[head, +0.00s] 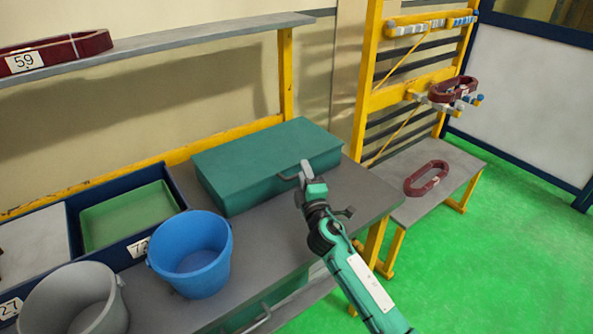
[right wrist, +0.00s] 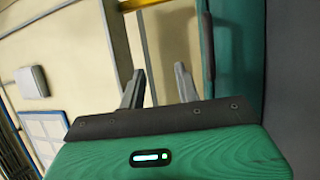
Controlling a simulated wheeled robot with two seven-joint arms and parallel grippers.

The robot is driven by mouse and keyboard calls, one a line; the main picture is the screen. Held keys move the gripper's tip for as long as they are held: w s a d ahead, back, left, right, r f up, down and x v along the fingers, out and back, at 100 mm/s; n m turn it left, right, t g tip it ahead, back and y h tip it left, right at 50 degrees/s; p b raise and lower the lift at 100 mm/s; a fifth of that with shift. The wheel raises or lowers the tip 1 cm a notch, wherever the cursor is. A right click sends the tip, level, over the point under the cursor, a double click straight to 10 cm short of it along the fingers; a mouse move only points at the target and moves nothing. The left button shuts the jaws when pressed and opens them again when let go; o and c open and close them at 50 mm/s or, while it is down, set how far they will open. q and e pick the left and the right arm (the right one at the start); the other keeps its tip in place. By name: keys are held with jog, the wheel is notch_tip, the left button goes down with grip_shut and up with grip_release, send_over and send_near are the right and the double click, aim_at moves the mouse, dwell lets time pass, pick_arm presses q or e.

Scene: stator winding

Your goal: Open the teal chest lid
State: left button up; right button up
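The teal chest (head: 262,165) stands on the grey workbench at the back right, and its lid is closed. A handle (head: 290,176) is on its front side, near the right end. My right gripper (head: 305,170) is at the chest's front right, close to the handle. In the right wrist view the two fingers of my right gripper (right wrist: 158,85) are apart with nothing between them. The chest (right wrist: 233,60) and its dark handle (right wrist: 208,47) show just right of the fingers. From these views I cannot tell whether a finger touches the handle. My left gripper is not in view.
A blue bucket (head: 190,262) stands in front of the chest, with a grey bucket (head: 72,300) left of it. A blue bin with a green tray (head: 128,214) is at left. A shelf (head: 170,40) runs above. A yellow rack (head: 368,85) stands at right.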

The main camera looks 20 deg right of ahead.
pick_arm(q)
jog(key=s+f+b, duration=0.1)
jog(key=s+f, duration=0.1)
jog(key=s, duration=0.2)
pick_arm(e)
notch_tip(320, 180, down, 7)
jog(key=shift+f+b, duration=0.2)
jog(key=shift+b, duration=0.95)
jog(key=w, duration=0.4)
jog(key=w+r, duration=0.1)
jog(key=w, duration=0.1)
jog(key=shift+d, duration=0.15)
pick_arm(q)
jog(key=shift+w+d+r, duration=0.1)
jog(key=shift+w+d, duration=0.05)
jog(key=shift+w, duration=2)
pick_arm(e)
jog(key=shift+w+r, duration=0.25)
jog(key=shift+w, duration=0.4)
grip_shut()
